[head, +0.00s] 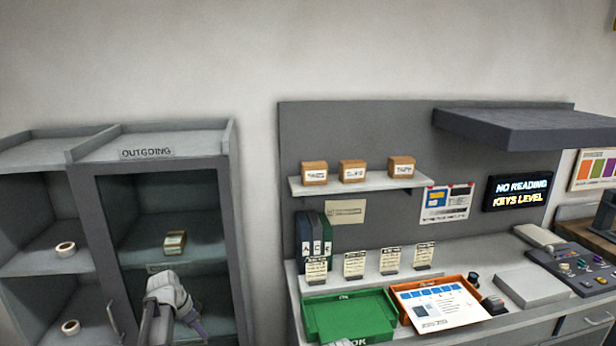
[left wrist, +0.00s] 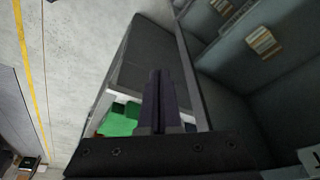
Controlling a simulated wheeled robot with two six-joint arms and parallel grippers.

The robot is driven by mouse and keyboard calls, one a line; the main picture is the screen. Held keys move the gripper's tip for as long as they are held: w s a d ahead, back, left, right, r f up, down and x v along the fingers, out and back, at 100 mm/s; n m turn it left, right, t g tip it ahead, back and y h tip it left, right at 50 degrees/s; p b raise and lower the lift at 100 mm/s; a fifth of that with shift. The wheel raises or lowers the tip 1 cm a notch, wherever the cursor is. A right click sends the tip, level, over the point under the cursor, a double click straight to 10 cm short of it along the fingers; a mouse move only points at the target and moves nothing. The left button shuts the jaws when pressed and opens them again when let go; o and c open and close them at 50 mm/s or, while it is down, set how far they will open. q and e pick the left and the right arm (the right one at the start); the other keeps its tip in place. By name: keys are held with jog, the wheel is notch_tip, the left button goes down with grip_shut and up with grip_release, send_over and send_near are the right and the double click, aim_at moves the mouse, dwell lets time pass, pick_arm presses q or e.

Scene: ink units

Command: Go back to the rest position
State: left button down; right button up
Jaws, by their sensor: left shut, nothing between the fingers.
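My left gripper (head: 195,325) is in front of the outgoing cabinet (head: 228,240) in the head view, at the height of its lower opening. Its fingers (left wrist: 158,103) are shut together with nothing between them in the left wrist view. A small labelled box (head: 175,242) sits on a shelf inside the cabinet, above and apart from the gripper. My right gripper does not show clearly; only a small pale part shows at the bottom edge by the green tray.
A desk to the right holds a green tray (head: 312,322), an orange tray (head: 397,302) with a paper sheet (head: 440,305), binders (head: 313,240) and several cards. A shelf (head: 350,184) carries 3 boxes. Tape rolls sit in the left cabinet (head: 30,215).

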pick_arm(q)
jog(key=s+d+f+n+g+y+b, duration=0.1)
jog(key=s+d+f+b, duration=0.3)
jog(key=s+d, duration=0.7)
jog(key=s+d+f+n+g+y+b, duration=0.2)
jog(key=s+d+f, duration=0.4)
jog(key=s+d, duration=0.6)
jog(key=d+n+b, duration=0.1)
jog(key=d+b, duration=0.1)
jog(key=d, duration=0.3)
jog(key=shift+s, duration=0.25)
